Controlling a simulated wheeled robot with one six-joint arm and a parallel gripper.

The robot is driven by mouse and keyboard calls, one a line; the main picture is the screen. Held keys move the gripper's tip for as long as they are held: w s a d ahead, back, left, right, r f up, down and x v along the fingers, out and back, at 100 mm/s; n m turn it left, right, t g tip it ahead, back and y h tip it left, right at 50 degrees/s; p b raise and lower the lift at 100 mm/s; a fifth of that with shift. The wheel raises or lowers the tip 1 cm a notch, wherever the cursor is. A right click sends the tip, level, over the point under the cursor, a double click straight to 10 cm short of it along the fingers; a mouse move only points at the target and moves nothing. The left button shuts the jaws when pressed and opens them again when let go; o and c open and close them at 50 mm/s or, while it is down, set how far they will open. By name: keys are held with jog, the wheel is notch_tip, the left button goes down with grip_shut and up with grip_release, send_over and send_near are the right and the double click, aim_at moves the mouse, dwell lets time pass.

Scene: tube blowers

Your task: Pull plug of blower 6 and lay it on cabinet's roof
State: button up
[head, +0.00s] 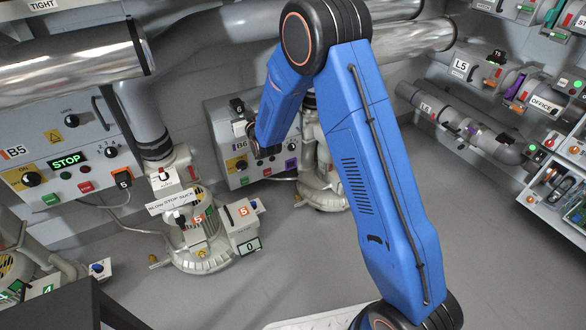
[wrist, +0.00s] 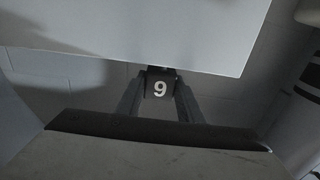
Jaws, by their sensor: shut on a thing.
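In the wrist view my gripper (wrist: 160,94) is shut on a dark plug (wrist: 160,84). Its white digit reads as 9 in this picture, which may be a 6 seen upside down. A pale flat panel edge lies right by the plug; I cannot tell whether they touch. In the head view the grey B6 cabinet (head: 222,138) stands at the back, partly behind my blue arm. A dark block (head: 237,105) with a pale mark shows at its top left, perhaps the held plug. Blower 6 (head: 323,192) stands right of the cabinet, partly hidden by my arm.
Blower 5 (head: 205,235) and the B5 cabinet (head: 65,150) stand left, with plug 5 (head: 122,178) at that cabinet's side. Large pipes (head: 75,62) run overhead. Shelves and pipes line the right wall. The grey floor (head: 480,260) at right is clear.

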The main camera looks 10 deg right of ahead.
jog(key=shift+f, duration=0.35)
dwell(0.4)
jog(key=o, duration=1.4)
jog(key=shift+s, duration=0.1)
jog(key=v, duration=1.7)
jog(key=shift+s+r, duration=0.1)
